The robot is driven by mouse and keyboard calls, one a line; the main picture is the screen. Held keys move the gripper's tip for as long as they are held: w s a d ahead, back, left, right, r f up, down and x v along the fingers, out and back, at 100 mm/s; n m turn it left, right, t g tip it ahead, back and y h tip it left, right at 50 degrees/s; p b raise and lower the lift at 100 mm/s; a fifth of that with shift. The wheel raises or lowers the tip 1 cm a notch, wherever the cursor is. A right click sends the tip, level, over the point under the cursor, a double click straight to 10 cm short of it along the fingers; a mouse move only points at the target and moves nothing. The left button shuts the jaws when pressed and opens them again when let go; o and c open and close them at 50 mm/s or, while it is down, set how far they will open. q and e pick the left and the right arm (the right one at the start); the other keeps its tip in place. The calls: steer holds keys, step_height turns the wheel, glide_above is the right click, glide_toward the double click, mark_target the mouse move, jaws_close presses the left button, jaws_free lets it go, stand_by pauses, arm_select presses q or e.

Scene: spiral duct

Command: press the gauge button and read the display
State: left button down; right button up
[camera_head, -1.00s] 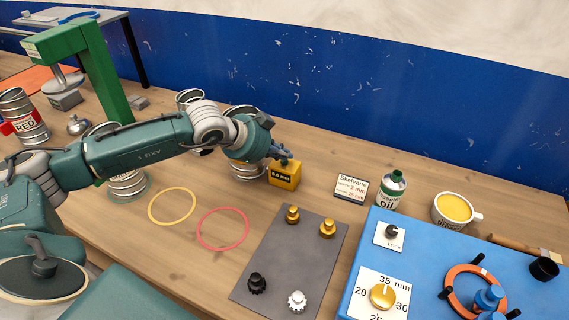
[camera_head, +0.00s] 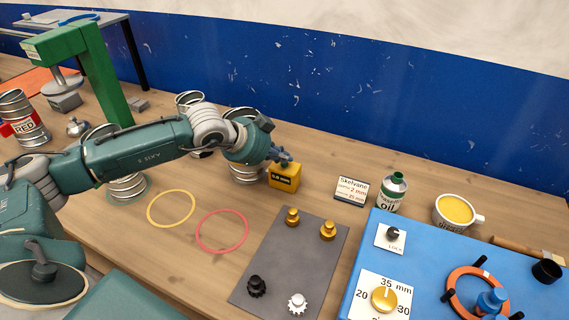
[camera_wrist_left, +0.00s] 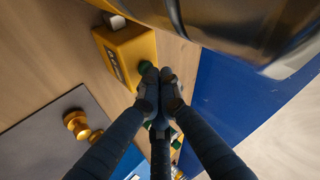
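The yellow gauge (camera_head: 284,178) stands on the wooden table, with a small dark display on its front. The display shows a value in mm that looks like 0.8, but the digits are tiny. My left gripper (camera_head: 286,161) is at the gauge's top edge, fingertips pointing down. In the left wrist view, the gauge (camera_wrist_left: 126,52) lies beside the fingertips (camera_wrist_left: 158,74), which are together with nothing between them. A green button (camera_wrist_left: 144,66) shows partly behind them; I cannot tell whether they touch it. My right gripper is out of view.
Metal spiral ducts (camera_head: 246,173) stand close behind and left of the gauge. A grey plate with knobs (camera_head: 284,262) and a blue machine (camera_head: 430,262) are in front.

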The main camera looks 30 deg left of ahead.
mark_target(283, 165)
arm_select(q)
steer(key=shift+f, duration=0.25)
steer(key=shift+r, duration=0.15)
stand_by(0.4)
steer(key=shift+r, duration=0.7)
steer(key=shift+r+p, duration=0.7)
steer(key=shift+r, duration=1.85)
